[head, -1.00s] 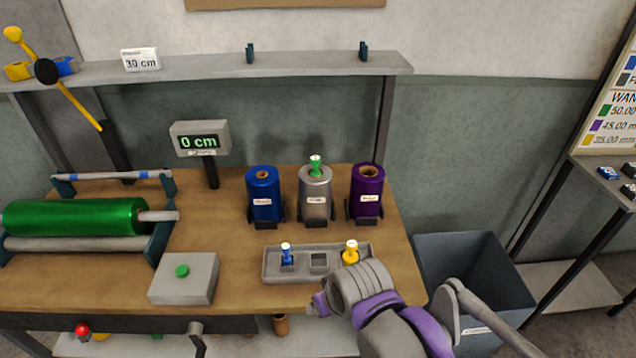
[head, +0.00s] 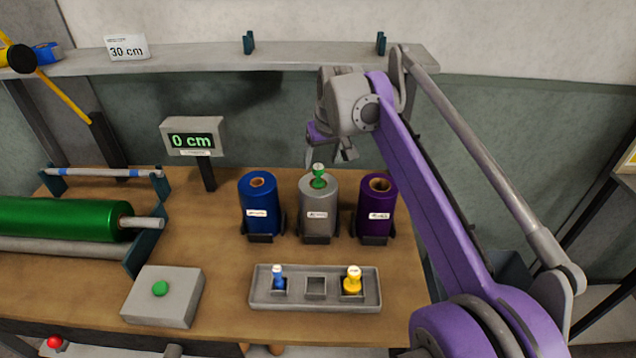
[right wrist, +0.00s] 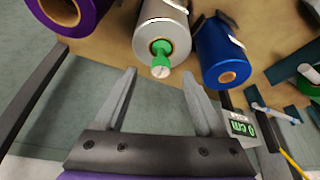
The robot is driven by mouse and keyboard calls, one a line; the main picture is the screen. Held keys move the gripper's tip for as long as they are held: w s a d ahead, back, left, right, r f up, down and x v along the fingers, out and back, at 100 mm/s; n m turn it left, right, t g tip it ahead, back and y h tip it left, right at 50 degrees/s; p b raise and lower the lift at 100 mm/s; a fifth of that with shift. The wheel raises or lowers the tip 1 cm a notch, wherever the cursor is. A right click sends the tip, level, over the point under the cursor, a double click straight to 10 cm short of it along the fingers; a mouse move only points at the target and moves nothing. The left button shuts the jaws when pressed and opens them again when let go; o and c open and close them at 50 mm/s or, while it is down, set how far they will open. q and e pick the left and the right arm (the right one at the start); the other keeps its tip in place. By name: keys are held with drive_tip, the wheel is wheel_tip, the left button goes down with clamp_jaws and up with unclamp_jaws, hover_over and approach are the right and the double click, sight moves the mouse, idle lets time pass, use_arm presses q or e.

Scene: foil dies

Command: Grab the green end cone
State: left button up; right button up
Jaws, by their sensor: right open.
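The green end cone (head: 318,176) stands upright in the top of the silver foil roll (head: 318,206), the middle one of three standing rolls. In the right wrist view the cone (right wrist: 161,57) shows its pale round top, just beyond the fingertips and between their lines. My right gripper (head: 331,156) is open and empty, above and behind the silver roll; its two fingers (right wrist: 165,82) show spread apart in the right wrist view. The cone is apart from the fingers. My left gripper is not in view.
A blue roll (head: 258,205) and a purple roll (head: 377,207) stand close on either side. A grey tray (head: 316,305) in front holds a blue cone (head: 278,278) and a yellow cone (head: 352,280), its middle slot empty. A shelf (head: 200,62) runs behind.

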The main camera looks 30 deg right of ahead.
sight(320, 169)
drive_tip(key=x, duration=0.5)
drive_tip(key=shift+s+f, duration=0.1)
drive_tip(key=shift+f, duration=0.35)
drive_tip(key=shift+c, duration=0.2)
clamp_jaws()
